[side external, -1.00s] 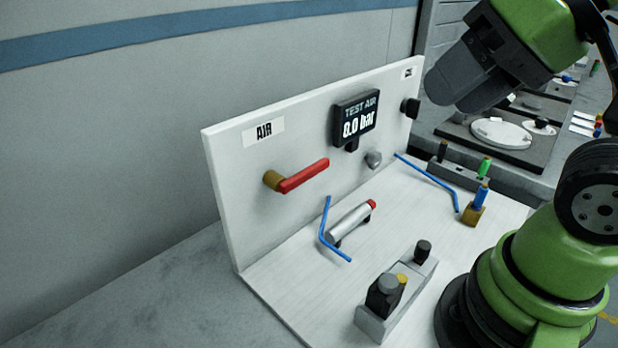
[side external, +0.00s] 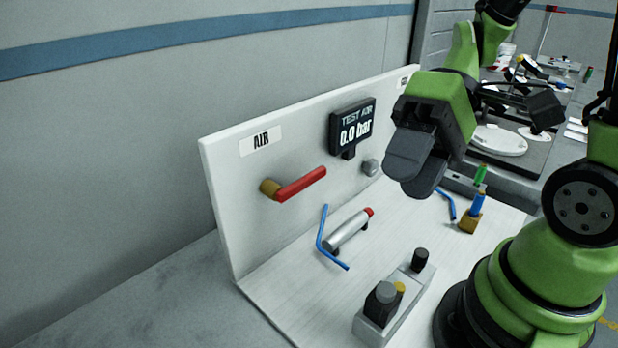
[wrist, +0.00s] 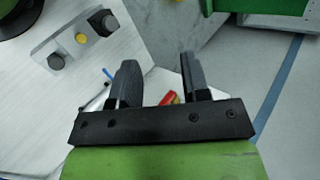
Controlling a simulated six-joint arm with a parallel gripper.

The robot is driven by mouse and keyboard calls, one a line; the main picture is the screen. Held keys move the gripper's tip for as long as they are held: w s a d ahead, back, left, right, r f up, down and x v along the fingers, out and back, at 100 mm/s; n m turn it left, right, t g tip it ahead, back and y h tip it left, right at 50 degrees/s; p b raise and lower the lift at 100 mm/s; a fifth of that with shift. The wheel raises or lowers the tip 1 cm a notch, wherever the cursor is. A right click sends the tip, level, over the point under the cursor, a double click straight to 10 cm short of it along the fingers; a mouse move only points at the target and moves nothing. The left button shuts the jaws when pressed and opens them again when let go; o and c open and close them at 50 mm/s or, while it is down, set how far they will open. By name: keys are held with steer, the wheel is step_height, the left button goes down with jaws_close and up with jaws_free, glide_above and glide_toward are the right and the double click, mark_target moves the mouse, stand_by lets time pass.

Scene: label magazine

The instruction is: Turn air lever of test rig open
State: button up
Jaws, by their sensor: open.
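The red air lever (side external: 302,184) sits on a brass fitting (side external: 270,188) on the upright white panel (side external: 225,190), below the AIR label. Its handle points to the right and slightly up. The dark display (side external: 352,127) reads TEST AIR 0.0 bar. My gripper (side external: 412,180) is open and empty, in the air in front of the panel's right part, to the right of the lever and apart from it. In the wrist view my gripper's two fingers (wrist: 158,82) are spread apart. A small red part (wrist: 170,98) shows between them; I cannot tell which red thing it is.
A silver cylinder with a red end (side external: 347,232) and a bent blue tube (side external: 322,238) lie in front of the panel. A grey block with black knobs (side external: 385,315) stands nearer. A blue-topped brass piece (side external: 473,213) stands at right. The board's front left is clear.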

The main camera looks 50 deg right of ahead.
steer(key=w+f+m+t+y, duration=0.1)
steer(key=w+f+t+y, duration=0.1)
steer(key=w+y, duration=0.15)
steer(key=m+t, duration=0.6)
steer(key=t, duration=0.5)
glide_toward(315, 179)
steer(key=shift+h, duration=0.25)
steer(key=x, duration=1)
steer(key=shift+w+a+r, duration=0.15)
steer(key=shift+w+a, duration=0.1)
steer(key=shift+a, duration=0.1)
jaws_close()
